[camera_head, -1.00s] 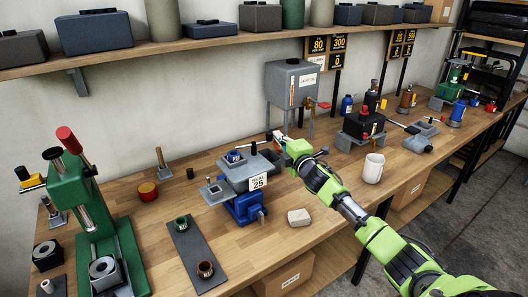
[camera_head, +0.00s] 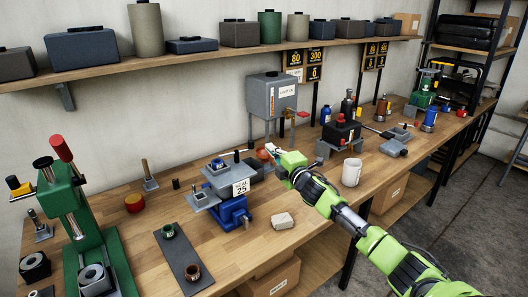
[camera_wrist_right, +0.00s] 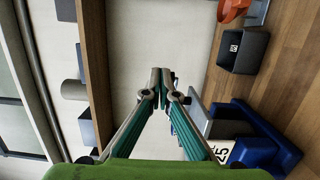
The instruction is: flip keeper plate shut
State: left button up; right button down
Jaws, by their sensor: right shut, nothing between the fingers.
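The grey fixture (camera_head: 226,180) with the "SEAL 25" tag (camera_head: 241,187) sits on a blue vise (camera_head: 233,211) in the head view. Small dark parts stand on its top, and a flat grey plate (camera_head: 201,197) juts out at its left. I cannot tell which part is the keeper plate. My right gripper (camera_head: 272,151) is to the right of the fixture, apart from it, shut and empty. In the right wrist view, its fingertips (camera_wrist_right: 160,72) meet with nothing between them; the fixture (camera_wrist_right: 228,124) and blue vise (camera_wrist_right: 262,137) lie to their lower right. My left gripper is out of view.
A dark box (camera_head: 255,167) and a red-orange round part (camera_head: 264,154) are close by the gripper. A white mug (camera_head: 351,172) and a pale block (camera_head: 283,221) stand nearby. A green press (camera_head: 75,220) is at the left. A shelf (camera_head: 200,56) runs above the bench.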

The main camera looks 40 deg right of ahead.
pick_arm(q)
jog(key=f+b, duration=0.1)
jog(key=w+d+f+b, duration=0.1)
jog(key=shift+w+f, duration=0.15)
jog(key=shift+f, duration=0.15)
pick_arm(e)
jog(key=s+d+f, duration=0.1)
jog(key=s+d, duration=0.4)
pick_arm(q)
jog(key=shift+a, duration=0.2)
pick_arm(e)
jog(key=shift+s, duration=0.1)
jog(key=shift+f, duration=0.1)
